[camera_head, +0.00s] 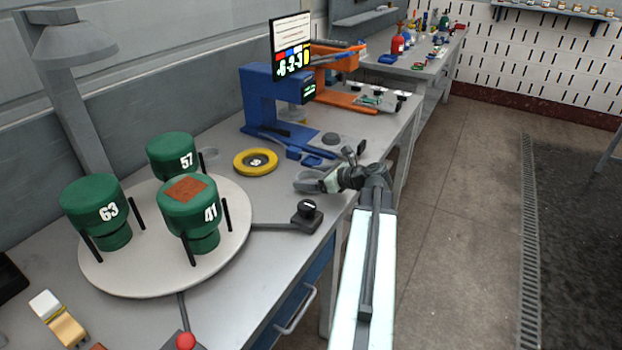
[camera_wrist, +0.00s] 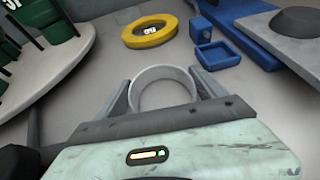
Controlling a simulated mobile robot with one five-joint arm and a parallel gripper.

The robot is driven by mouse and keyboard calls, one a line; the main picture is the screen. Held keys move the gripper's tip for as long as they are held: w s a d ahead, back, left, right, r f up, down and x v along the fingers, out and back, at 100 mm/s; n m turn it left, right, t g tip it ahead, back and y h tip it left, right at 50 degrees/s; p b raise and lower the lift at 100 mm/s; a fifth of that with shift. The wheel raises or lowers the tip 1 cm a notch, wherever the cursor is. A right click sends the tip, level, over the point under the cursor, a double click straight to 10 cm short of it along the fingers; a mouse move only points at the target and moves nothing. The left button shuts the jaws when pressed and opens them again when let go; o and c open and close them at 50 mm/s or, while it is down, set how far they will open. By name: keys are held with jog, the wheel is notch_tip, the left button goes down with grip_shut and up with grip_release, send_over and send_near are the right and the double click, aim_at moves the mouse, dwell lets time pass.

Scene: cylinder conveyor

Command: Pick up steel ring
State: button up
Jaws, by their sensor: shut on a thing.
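The steel ring (camera_wrist: 164,71) is a pale grey, open band. In the wrist view it sits between the two fingers of my gripper (camera_wrist: 162,92), with a finger against each side. My gripper is shut on it. In the head view my gripper (camera_head: 309,182) is low over the grey workbench (camera_head: 262,206), near its right edge. The ring is hard to make out there among the fingers. I cannot tell whether it touches the bench top.
A yellow ring (camera_head: 255,162) lies left of my gripper. A blue press (camera_head: 266,101) with small blue trays stands behind it. A black-knobbed control (camera_head: 306,215) is in front. A round turntable (camera_head: 136,277) holds green numbered cylinders (camera_head: 188,208) at left.

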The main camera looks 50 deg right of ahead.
jog(key=shift+r+p, duration=0.4)
jog(key=shift+r, duration=0.2)
jog(key=shift+s+d+r+p, duration=0.1)
jog(key=shift+s+r+p, duration=0.1)
jog(key=shift+r+p, duration=0.45)
jog(key=shift+s+d+r+p, duration=0.1)
jog(key=shift+s+r+p, duration=0.05)
jog(key=shift+r+p, duration=0.45)
jog(key=s+d, duration=0.3)
jog(key=s, duration=0.4)
jog(key=s+d+r, duration=0.1)
jog(key=s+d, duration=0.2)
jog(key=s, duration=0.3)
jog(key=shift+s+d+p, duration=0.35)
jog(key=shift+p, duration=0.1)
